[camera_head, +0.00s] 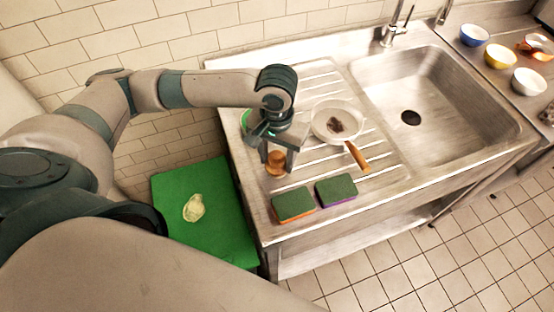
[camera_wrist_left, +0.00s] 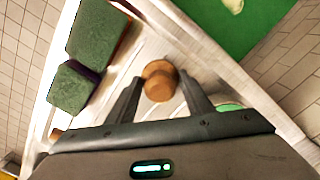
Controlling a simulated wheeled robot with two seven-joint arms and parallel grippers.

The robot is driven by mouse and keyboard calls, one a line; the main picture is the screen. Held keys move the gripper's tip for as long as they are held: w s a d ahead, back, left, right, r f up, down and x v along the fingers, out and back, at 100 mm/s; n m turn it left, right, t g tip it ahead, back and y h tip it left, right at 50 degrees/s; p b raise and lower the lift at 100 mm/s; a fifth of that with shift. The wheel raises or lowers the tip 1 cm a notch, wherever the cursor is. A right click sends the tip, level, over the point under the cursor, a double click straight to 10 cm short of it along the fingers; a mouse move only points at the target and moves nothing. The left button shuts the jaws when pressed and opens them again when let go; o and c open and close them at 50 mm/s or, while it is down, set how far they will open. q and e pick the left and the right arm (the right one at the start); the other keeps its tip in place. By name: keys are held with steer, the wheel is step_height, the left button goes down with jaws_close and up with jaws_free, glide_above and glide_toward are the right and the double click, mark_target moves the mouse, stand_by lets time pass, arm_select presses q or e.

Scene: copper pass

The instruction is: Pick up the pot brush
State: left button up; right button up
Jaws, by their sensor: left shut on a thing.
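The pot brush (camera_head: 276,158) appears as a round brown wooden knob on the ribbed metal drainboard (camera_head: 310,88). It also shows in the left wrist view (camera_wrist_left: 160,80), between the two fingers. My left gripper (camera_head: 279,156) comes down from above and is shut on the brush. The underside of the brush is hard to make out, so I cannot tell whether it touches the drainboard. My right gripper is not in view.
Two green-topped sponges (camera_head: 293,204) (camera_head: 336,190) lie near the drainboard's front edge. A pale round pan (camera_head: 326,112) with a wooden handle (camera_head: 357,157) is right of the gripper. A green board (camera_head: 220,233) lies left; the sink (camera_head: 440,85) and bowls (camera_head: 499,55) are right.

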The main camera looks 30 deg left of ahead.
mark_target(278, 154)
arm_select(q)
steer(key=shift+r, duration=0.15)
step_height(278, 154, up, 4)
steer(key=shift+w+f+b, duration=0.1)
steer(key=shift+f+b, duration=0.1)
steer(key=shift+b, duration=0.4)
steer(key=w+d+r+b, duration=0.2)
steer(key=w+d+r, duration=0.5)
steer(key=d, duration=0.2)
steer(key=shift+w+b, duration=0.3)
steer(key=shift+b, duration=0.1)
steer(key=shift+r, duration=0.1)
